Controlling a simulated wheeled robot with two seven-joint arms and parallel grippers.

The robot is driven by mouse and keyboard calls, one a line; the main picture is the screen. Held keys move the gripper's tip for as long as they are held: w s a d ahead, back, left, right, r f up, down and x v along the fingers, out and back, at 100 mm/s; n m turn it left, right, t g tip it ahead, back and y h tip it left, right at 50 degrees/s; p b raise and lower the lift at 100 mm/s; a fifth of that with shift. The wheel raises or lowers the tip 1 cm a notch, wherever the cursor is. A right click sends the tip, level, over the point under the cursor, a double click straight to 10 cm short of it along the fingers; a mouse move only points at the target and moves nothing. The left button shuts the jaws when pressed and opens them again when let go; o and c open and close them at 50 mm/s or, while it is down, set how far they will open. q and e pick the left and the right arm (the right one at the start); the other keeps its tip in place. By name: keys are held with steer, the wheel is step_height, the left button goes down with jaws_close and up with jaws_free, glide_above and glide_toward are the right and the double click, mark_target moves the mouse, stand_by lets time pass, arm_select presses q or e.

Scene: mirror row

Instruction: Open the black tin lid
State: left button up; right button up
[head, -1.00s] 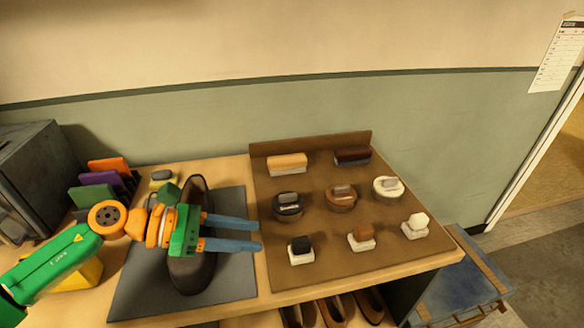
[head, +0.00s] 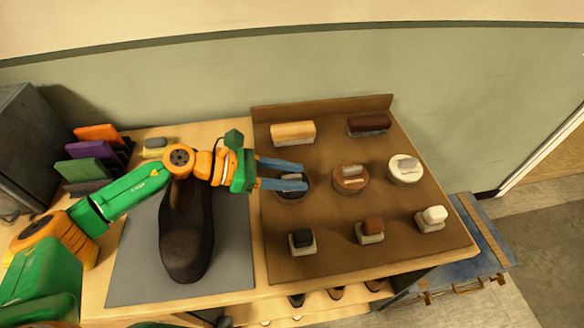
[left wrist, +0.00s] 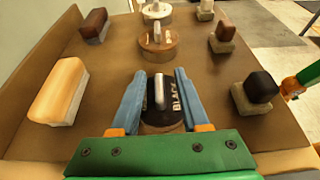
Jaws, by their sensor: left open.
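The black tin (head: 292,197) is a round dark tin on the brown board, partly hidden by my fingers in the head view. In the left wrist view the black tin (left wrist: 165,118) shows the word BLACK and a grey upright handle (left wrist: 159,93) on its lid. My left gripper (head: 304,176) is open, with its blue fingers reaching over the tin from the left. In the left wrist view the left gripper (left wrist: 160,76) has one finger on each side of the handle, with a gap to each. The lid sits on the tin. My right gripper is not seen.
A brown tin (head: 350,178) and a white tin (head: 405,169) stand to the right. Two brushes (head: 293,132) lie behind, and small daubers (head: 302,241) stand in front. A dark shoe (head: 187,240) is on the grey mat (head: 135,262) under my left arm.

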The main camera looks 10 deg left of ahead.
arm_select(q)
steer(key=shift+w+f, duration=0.1)
steer(key=shift+f, duration=0.05)
jaws_close()
stand_by(1.3)
